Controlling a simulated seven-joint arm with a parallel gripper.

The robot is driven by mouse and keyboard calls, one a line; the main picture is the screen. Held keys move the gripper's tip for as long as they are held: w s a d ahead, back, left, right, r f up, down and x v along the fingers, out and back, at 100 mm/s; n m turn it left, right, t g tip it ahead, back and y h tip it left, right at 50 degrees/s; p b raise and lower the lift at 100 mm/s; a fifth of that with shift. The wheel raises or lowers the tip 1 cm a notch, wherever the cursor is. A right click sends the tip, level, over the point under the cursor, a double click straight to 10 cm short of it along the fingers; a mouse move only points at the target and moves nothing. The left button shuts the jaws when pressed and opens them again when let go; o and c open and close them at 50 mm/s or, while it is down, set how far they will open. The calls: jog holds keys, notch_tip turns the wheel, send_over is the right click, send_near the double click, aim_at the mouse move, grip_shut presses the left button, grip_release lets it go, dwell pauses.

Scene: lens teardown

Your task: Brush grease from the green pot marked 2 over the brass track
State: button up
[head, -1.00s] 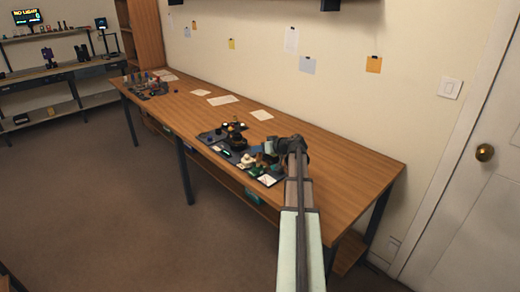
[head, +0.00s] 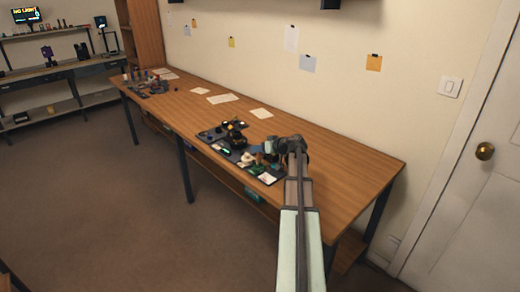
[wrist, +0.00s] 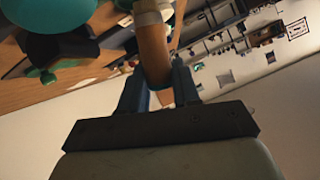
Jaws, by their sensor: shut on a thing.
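My gripper (wrist: 160,88) is shut on a wooden brush handle (wrist: 153,45), seen in the wrist view. The handle has a pale band near the top edge; the brush's bristles are not clearly visible. A green round thing (wrist: 48,10), possibly the green pot, shows at the upper left of the wrist view, apart from the handle. No number can be read on it. I cannot make out the brass track.
The mat carries a black round part (head: 236,140), a white card (head: 267,178) and several small items, close together. White papers (head: 222,98) lie behind it on the wooden bench (head: 345,175). The bench's right end is clear. More small items stand at the far left end.

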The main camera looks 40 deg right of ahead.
jog(key=shift+r, duration=0.1)
jog(key=shift+r, duration=3.4)
